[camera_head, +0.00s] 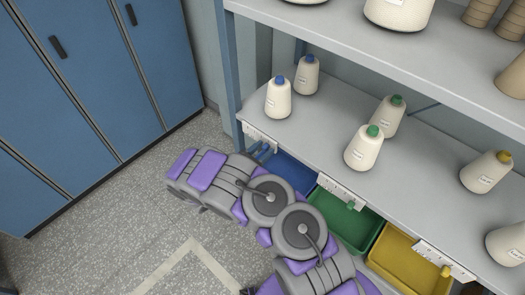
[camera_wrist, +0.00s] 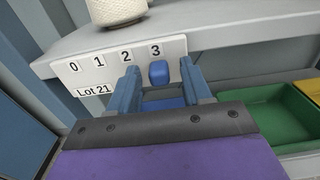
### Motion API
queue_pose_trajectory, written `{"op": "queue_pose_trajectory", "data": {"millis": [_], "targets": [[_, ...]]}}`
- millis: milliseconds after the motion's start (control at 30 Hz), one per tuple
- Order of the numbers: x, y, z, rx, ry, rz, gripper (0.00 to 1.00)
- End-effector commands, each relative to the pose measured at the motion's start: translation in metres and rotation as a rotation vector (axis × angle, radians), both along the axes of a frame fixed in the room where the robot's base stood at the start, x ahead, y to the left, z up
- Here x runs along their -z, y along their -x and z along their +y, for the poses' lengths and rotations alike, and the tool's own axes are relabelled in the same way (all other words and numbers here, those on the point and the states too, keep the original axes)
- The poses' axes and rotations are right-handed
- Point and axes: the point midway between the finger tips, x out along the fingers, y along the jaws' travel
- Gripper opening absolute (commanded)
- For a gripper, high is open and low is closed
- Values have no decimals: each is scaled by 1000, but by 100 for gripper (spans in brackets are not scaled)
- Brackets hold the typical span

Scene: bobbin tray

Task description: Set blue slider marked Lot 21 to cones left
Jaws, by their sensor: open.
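The Lot 21 plate (camera_wrist: 105,67) is white, with the numbers 0, 1, 2, 3 from left to right, on the shelf's front edge. Its blue slider (camera_wrist: 158,72) sits just below the 3. My gripper (camera_wrist: 160,80) is open, with its blue fingers on either side of the slider; I cannot tell whether they touch it. In the head view my gripper (camera_head: 264,151) is at the plate (camera_head: 259,134), and the slider cannot be made out there. Two blue-capped cones, a front one (camera_head: 278,98) and a back one (camera_head: 306,75), stand on the shelf above this plate.
Green-capped cones (camera_head: 363,148) and yellow-capped cones (camera_head: 486,172) stand farther right on the shelf (camera_head: 330,115). Below hang a blue bin (camera_head: 294,172), a green bin (camera_head: 345,222) and a yellow bin (camera_head: 395,262). Blue cabinets (camera_head: 90,80) stand at left, with open floor between.

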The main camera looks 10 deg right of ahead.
Motion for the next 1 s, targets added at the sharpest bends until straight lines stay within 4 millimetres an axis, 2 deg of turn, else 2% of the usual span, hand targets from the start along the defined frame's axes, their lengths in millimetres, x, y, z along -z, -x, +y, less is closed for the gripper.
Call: {"op": "queue_pose_trajectory", "data": {"millis": [300, 800, 1000], "targets": [[0, -1, -1, 0, 0, 0, 48], [0, -1, -2, 1, -1, 0, 0], [0, -1, -2, 0, -1, 1, 0]]}}
